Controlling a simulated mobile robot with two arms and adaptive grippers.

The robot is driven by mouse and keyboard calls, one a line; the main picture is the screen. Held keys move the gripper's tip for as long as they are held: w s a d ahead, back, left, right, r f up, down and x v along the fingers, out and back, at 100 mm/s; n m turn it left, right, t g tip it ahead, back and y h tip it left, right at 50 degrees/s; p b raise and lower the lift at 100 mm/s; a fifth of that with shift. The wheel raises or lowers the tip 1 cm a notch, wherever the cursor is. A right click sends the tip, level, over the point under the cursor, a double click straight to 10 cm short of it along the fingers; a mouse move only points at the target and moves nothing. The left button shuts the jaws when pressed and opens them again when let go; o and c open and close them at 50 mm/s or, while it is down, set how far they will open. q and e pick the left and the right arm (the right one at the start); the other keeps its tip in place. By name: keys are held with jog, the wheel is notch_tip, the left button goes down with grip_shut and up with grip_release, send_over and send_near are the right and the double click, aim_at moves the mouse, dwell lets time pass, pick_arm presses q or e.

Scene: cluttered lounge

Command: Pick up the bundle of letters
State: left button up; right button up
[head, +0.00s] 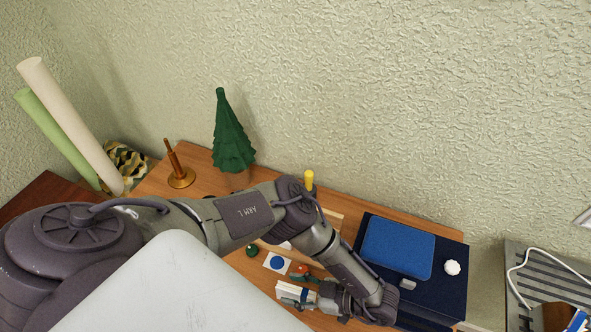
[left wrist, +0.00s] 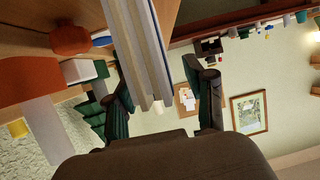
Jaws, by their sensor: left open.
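The bundle of letters (head: 284,290) is a small white stack with a dark blue strip, standing on the wooden table near its front edge. In the left wrist view the bundle (left wrist: 141,45) appears as pale, layered sheets reaching between the fingers. My left gripper (head: 300,291) is at the right end of the bundle, partly covering it. In the left wrist view its two dark green fingers (left wrist: 160,84) are spread, one on each side of the sheets. There is a clear gap to the right finger; contact with the left one cannot be told. My right gripper is not in view.
A small orange-red object (head: 299,268) lies close behind the gripper. A card with a blue dot (head: 277,263) and a green ball (head: 252,250) are behind the bundle. A blue box (head: 398,247) lies right of my forearm; a green tree (head: 232,140) stands at the back.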

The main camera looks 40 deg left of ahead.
pick_arm(q)
jog(key=shift+d, duration=0.1)
grip_shut()
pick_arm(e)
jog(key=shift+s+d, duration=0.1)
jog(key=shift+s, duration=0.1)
pick_arm(q)
jog(key=shift+r, duration=0.1)
